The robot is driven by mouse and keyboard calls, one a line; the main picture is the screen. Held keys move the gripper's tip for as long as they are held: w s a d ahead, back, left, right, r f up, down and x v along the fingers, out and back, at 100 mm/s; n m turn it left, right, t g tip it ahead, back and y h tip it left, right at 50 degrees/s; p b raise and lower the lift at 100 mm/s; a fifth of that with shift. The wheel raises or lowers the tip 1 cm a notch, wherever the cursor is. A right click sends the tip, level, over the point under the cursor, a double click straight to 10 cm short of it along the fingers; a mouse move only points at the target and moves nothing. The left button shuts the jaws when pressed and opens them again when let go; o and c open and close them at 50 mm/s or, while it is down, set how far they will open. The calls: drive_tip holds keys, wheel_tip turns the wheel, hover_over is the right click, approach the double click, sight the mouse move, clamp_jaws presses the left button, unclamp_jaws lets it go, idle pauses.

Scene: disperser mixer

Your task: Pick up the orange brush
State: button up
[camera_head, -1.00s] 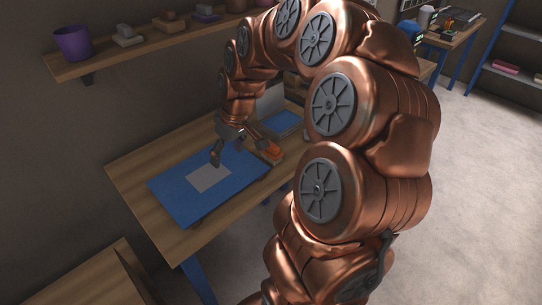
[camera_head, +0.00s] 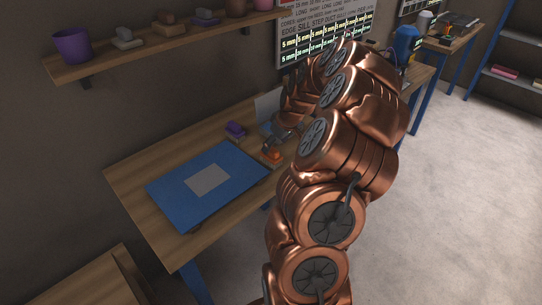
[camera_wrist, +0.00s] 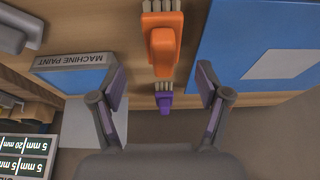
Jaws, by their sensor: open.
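The orange brush (camera_head: 271,153) lies on the wooden workbench just right of the blue mat, partly hidden by my arm in the head view. In the wrist view the orange brush (camera_wrist: 163,48) is upper middle, its pale bristles at the top edge and its handle pointing down toward the gap between my fingers. My gripper (camera_wrist: 161,76) is open and empty, with a finger to each side of that line. In the head view my gripper (camera_head: 276,134) is close behind the brush; I cannot tell whether they touch.
A purple brush (camera_head: 235,130) lies farther back; it shows between my fingers in the wrist view (camera_wrist: 164,97). The blue mat (camera_head: 167,193) with a grey rectangle lies left. A "MACHINE PAINT" item (camera_wrist: 75,65) is close by. A shelf (camera_head: 160,45) hangs above the bench.

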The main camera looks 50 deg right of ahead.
sight(272, 149)
drive_tip(key=shift+w+a+f+p, duration=0.15)
drive_tip(key=shift+w+f+p, duration=0.1)
drive_tip(key=shift+f+p, duration=0.45)
drive_tip(key=shift+p+x, duration=0.7)
drive_tip(key=shift+x, duration=1.05)
drive_tip(key=c, duration=1.3)
